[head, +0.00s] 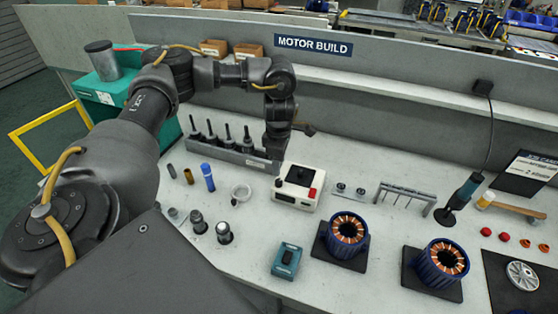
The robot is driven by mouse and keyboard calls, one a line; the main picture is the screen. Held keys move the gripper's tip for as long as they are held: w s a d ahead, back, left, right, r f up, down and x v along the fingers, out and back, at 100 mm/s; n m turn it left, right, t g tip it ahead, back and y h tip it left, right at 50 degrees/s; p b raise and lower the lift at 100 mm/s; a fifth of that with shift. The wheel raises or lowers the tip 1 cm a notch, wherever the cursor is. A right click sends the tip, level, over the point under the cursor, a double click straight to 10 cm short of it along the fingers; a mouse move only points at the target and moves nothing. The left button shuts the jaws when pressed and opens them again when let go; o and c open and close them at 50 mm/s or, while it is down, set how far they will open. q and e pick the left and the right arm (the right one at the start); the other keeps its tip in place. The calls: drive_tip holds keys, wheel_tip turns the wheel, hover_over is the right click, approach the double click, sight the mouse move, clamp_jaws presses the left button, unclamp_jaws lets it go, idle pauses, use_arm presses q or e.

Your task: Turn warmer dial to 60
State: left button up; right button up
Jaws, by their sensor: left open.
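The likely warmer is a white box (298,187) with a black top, a red knob or button on it and a dark strip on its front, standing mid-bench. The dial's markings are too small to read. My left gripper (275,152) points down just behind and left of this box, by the end of the grey tool rack. It is open and apart from the box, with nothing seen in it. My right gripper is not in view.
A grey rack (232,153) with several black-handled tools stands left of the box. A teal device (286,261) lies in front. Two copper-wound stators (347,230) (445,260) sit on dark pads at right. A blue cylinder (208,178) and small metal parts stand at left.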

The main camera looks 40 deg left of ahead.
sight(279, 181)
use_arm(q)
wheel_tip(279, 181, down, 6)
drive_tip(key=shift+a+f+p, duration=0.1)
drive_tip(key=shift+p, duration=0.6)
drive_tip(key=shift+f, duration=0.65)
drive_tip(key=shift+w+f, duration=0.1)
drive_tip(key=shift+f, duration=0.1)
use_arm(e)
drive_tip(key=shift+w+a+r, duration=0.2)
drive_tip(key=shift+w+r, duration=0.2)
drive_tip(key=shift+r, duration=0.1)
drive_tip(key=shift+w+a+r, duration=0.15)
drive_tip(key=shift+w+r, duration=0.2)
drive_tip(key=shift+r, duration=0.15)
use_arm(q)
clamp_jaws()
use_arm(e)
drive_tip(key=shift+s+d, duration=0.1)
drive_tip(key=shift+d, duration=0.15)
